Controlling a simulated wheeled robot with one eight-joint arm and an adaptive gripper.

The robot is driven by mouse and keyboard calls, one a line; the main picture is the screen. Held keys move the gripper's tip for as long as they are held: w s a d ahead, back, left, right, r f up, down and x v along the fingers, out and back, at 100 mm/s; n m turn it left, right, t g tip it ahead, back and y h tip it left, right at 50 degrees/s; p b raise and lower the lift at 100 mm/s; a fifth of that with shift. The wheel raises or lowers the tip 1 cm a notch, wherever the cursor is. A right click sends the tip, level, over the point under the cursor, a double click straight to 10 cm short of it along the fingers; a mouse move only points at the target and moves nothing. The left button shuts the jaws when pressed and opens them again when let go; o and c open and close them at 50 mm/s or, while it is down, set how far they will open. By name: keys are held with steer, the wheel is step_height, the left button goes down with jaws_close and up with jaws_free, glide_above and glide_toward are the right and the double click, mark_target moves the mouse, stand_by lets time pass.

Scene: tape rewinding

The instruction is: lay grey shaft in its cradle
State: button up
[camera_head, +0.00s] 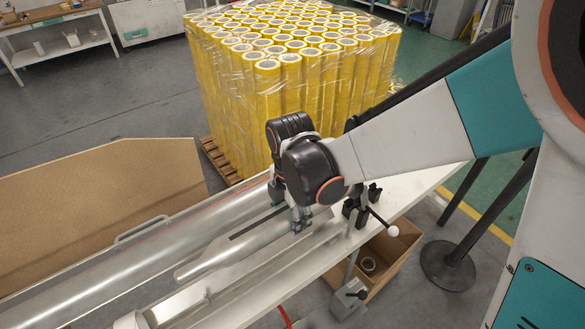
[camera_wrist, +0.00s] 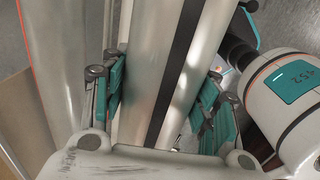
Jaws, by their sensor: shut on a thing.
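The grey shaft (camera_head: 235,247) is a smooth metal bar with a dark stripe along it and a narrower near-left end (camera_head: 188,273). It runs slantwise along the machine's bed in the head view. My gripper (camera_head: 300,226) is around it towards its far-right end. In the wrist view, the teal fingers of my gripper (camera_wrist: 161,92) are on either side of the shaft (camera_wrist: 150,70), closed on it. Black clamp-like supports (camera_head: 360,202) stand by the far-right end. I cannot tell whether the shaft touches a cradle, because my gripper and wrist hide that end.
A long metal roller (camera_head: 110,262) lies parallel to the shaft on its left. A white-knobbed lever (camera_head: 392,231) sticks out at right. Below are a cardboard box (camera_head: 400,258) and a floor stand (camera_head: 447,265). A pallet of yellow tape rolls (camera_head: 300,90) stands behind.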

steer(key=shift+f+b, duration=3.25)
steer(key=shift+f, duration=1.05)
steer(key=shift+f+b, duration=1.15)
steer(key=shift+b, duration=0.35)
stand_by(0.9)
steer(key=o, duration=1.6)
steer(key=shift+d, duration=0.1)
